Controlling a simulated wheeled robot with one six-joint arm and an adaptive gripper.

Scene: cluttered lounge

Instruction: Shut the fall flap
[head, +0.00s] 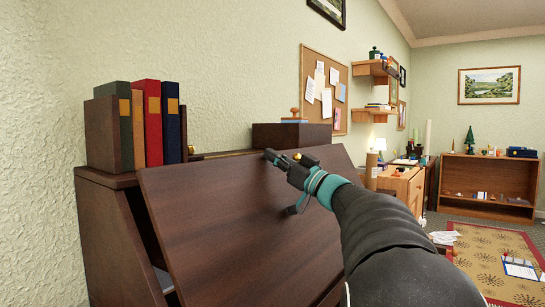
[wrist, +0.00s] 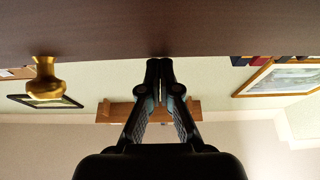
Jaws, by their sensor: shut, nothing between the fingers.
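The fall flap (head: 215,215) is a dark brown panel on the bureau (head: 105,225). It stands steeply tilted, its top edge leaning out from the body, with a dark gap at its left side. My gripper (head: 272,156) is shut and empty, at the flap's outer face near the top edge. In the wrist view, the closed fingertips (wrist: 160,66) meet or nearly meet the flap (wrist: 110,25); contact is not certain. A brass knob (wrist: 45,80) sticks out from the flap to the left there. My arm hides the flap's lower right part.
Several books (head: 148,120) stand on the bureau top at left. A dark box (head: 290,136) with a stamp-like item sits behind the flap. A wooden desk (head: 400,184) stands to the right, and a low shelf (head: 487,178) and patterned rug (head: 490,250) lie beyond.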

